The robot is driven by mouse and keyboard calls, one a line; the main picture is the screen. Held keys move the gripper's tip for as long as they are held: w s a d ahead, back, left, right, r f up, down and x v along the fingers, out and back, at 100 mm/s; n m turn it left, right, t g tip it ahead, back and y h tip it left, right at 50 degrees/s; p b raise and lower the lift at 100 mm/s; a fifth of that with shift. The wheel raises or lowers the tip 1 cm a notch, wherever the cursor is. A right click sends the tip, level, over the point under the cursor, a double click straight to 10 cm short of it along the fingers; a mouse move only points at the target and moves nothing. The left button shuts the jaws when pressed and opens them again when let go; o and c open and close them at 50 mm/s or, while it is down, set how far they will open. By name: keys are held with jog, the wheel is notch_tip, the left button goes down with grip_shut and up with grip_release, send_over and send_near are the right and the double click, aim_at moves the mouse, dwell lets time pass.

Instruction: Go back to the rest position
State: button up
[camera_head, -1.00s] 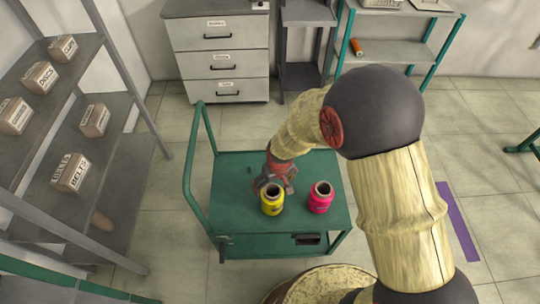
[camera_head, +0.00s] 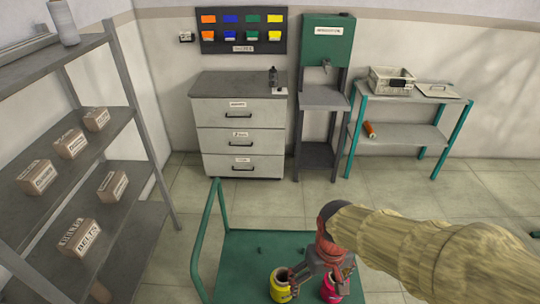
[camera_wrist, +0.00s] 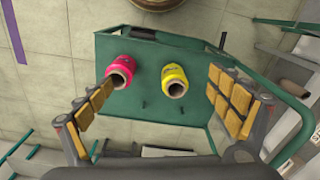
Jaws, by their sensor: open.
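My gripper (camera_head: 318,272) is open and empty, above the green cart (camera_head: 250,253). Its padded fingers also show spread wide in the wrist view (camera_wrist: 158,98). A yellow bobbin (camera_head: 281,285) and a pink bobbin (camera_head: 329,288) stand on the cart. They also show in the wrist view, the yellow bobbin (camera_wrist: 174,78) between the fingers and the pink bobbin (camera_wrist: 119,72) close to the left finger in the picture. In the head view the gripper partly covers both bobbins. The wrist view looks down on the cart, with the fingers apart from the yellow bobbin.
A shelf rack with labelled boxes (camera_head: 71,144) stands at the left. A drawer cabinet (camera_head: 239,115), a grey stand with a green panel (camera_head: 327,40) and a teal-legged table (camera_head: 413,95) line the back wall. An orange roll (camera_head: 370,129) lies on the table's lower shelf. Floor is free behind the cart.

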jog(key=s+d+r+m+t, duration=0.1)
jog(key=s+d+r+t, duration=0.1)
jog(key=r, duration=0.6)
jog(key=s+d+r+m+t, duration=0.1)
jog(key=s+d+r+t, duration=0.2)
jog(key=r, duration=0.6)
jog(key=shift+s+d, duration=0.3)
jog(key=shift+d, duration=0.4)
jog(key=shift+c, duration=1.1)
